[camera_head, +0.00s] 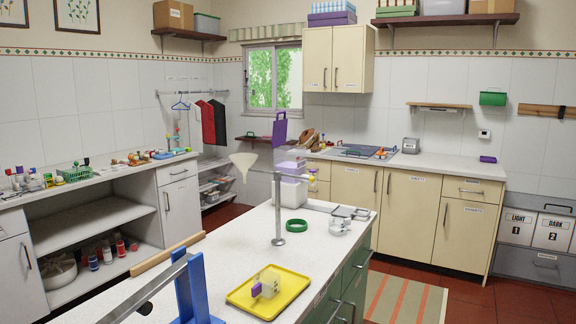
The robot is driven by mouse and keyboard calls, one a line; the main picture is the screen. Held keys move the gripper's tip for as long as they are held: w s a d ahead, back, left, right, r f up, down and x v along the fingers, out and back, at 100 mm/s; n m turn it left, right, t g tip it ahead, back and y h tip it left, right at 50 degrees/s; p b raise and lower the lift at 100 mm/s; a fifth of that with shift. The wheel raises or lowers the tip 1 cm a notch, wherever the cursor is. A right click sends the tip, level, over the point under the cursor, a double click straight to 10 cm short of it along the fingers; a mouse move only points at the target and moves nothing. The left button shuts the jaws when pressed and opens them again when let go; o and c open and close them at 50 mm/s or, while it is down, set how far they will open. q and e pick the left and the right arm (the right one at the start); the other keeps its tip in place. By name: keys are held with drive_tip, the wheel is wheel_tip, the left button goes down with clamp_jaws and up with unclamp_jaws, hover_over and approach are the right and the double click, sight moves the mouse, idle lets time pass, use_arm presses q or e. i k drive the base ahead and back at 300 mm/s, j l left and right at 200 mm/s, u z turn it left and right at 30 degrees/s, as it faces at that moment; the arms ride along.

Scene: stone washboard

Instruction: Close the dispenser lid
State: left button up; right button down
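A clear and white dispenser-like container (292,190) stands on the far part of the island counter, with pale purple parts (290,163) at its upper section. A purple flap (279,132) with a handle-like loop stands upright above it, looking like a raised lid. A metal stand (278,215) with a round base is in front and hides part of it. I cannot tell for sure that this is the dispenser. Neither of my grippers is in view.
The island counter (232,262) holds a yellow tray (293,297) with a small clear and purple item, a green ring (296,226), a wooden bar (167,254) and a blue upright (198,290) beside a grey bar. A funnel (243,162) is left of the stand.

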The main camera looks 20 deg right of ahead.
sight(280, 128)
drive_tip(key=u, duration=2.85)
drive_tip(key=i+z, duration=0.1)
drive_tip(key=i, duration=0.3)
drive_tip(key=i+l+z, duration=0.25)
drive_tip(key=i+z, duration=0.2)
drive_tip(key=i, duration=0.3)
drive_tip(key=i+z, duration=0.45)
drive_tip(key=i, duration=0.3)
drive_tip(key=i+j+z, duration=0.3)
drive_tip(key=i+z, duration=0.2)
drive_tip(key=i, duration=0.25)
drive_tip(key=i+z, duration=0.4)
drive_tip(key=i, duration=0.15)
drive_tip(key=i+z, duration=0.45)
drive_tip(key=i+j+z, duration=0.4)
drive_tip(key=i, duration=0.25)
drive_tip(key=i+l+z, duration=0.25)
drive_tip(key=z, duration=0.15)
drive_tip(key=i+l+z, duration=0.1)
drive_tip(key=i+z, duration=0.7)
drive_tip(key=i+j+z, duration=0.2)
drive_tip(key=i+z, duration=0.55)
drive_tip(key=i, duration=0.25)
drive_tip(key=i+z, duration=0.35)
drive_tip(key=i, duration=0.2)
drive_tip(key=i+j+z, duration=0.3)
drive_tip(key=i, duration=0.25)
drive_tip(key=l+u, duration=0.1)
drive_tip(key=u, duration=0.65)
